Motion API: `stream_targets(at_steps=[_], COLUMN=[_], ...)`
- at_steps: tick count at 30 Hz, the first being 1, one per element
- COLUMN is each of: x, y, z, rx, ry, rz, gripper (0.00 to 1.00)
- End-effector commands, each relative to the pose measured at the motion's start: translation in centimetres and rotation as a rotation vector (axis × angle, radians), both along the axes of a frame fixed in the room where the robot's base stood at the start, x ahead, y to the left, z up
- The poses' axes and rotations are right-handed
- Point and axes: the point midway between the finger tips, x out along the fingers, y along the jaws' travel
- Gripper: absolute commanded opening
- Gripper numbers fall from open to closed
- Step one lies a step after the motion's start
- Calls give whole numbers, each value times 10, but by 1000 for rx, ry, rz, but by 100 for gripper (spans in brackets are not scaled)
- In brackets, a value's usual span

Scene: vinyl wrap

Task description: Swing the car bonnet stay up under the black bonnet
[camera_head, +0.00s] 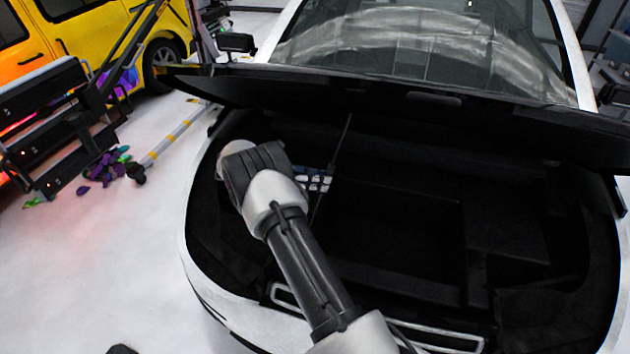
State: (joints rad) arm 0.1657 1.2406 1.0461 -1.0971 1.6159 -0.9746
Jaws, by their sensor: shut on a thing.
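The black bonnet (400,98) is raised over the front of a white car and spans the width of the opening. The bonnet stay (343,138) is a thin dark rod that slants up from the bay towards the bonnet's underside. Its top end appears close to the bonnet, but I cannot tell if they touch. My gripper (326,179) is at the rod, left of the bay's middle, and is shut on it. The stay's lower end is lost against the dark bay.
The open front bay (400,235) is dark, with stepped compartments. The car's white front rim (196,225) curves round it. At left stand a dark rack (60,125) and a yellow van (75,45), with purple and green scraps (108,165) on the pale floor.

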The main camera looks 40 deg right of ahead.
Motion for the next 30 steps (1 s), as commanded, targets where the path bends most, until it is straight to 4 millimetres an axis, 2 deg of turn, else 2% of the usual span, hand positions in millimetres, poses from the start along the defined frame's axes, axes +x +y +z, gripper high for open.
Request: stream_targets(at_steps=[10, 11, 20, 30], x=[2, 2, 2, 3], y=[2, 2, 1, 3], z=[0, 0, 0, 1], rx=[1, 1, 0, -1], ry=[4, 4, 3, 3], rz=[11, 11, 8, 6], gripper=[0, 18, 38, 38])
